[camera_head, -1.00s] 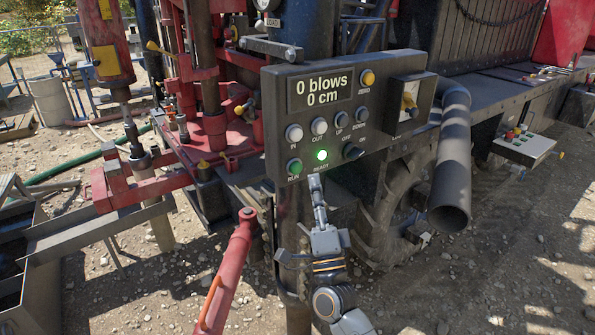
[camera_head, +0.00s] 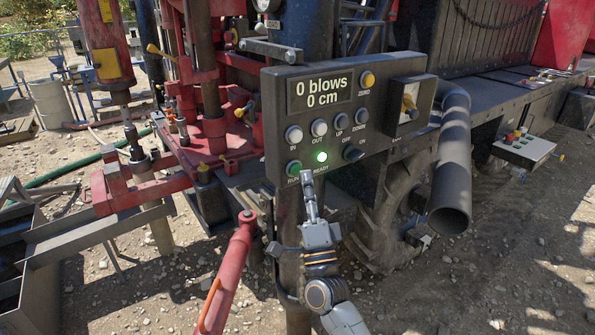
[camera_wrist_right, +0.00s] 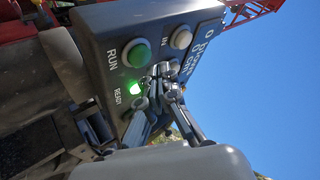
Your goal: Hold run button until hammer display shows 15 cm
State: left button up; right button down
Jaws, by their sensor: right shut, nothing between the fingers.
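The control panel (camera_head: 345,115) is a dark box whose display (camera_head: 321,91) reads "0 blows" and "0 cm". The green RUN button (camera_head: 293,168) is at its lower left; it also shows in the right wrist view (camera_wrist_right: 137,53). The READY light (camera_head: 320,156) glows green beside it. My right gripper (camera_head: 306,174) is shut and empty, its fingertips just below the READY light and a little right of the RUN button. In the right wrist view the gripper (camera_wrist_right: 163,72) tips appear beside the READY light, apart from RUN. My left gripper is not in view.
Other buttons and an ON/OFF knob (camera_head: 353,154) sit on the panel. A red lever (camera_head: 229,268) stands left of my right arm. A wide grey pipe (camera_head: 452,165) hangs at the right. Red rig machinery (camera_head: 205,110) stands at the left.

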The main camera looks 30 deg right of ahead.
jog(key=shift+w+h, duration=0.1)
jog(key=shift+h, duration=0.2)
dwell(0.5)
jog(key=shift+w, duration=0.35)
jog(key=shift+w+a+b, duration=0.1)
jog(key=shift+w+b, duration=0.2)
jog(key=shift+w, duration=0.2)
dwell(6.3)
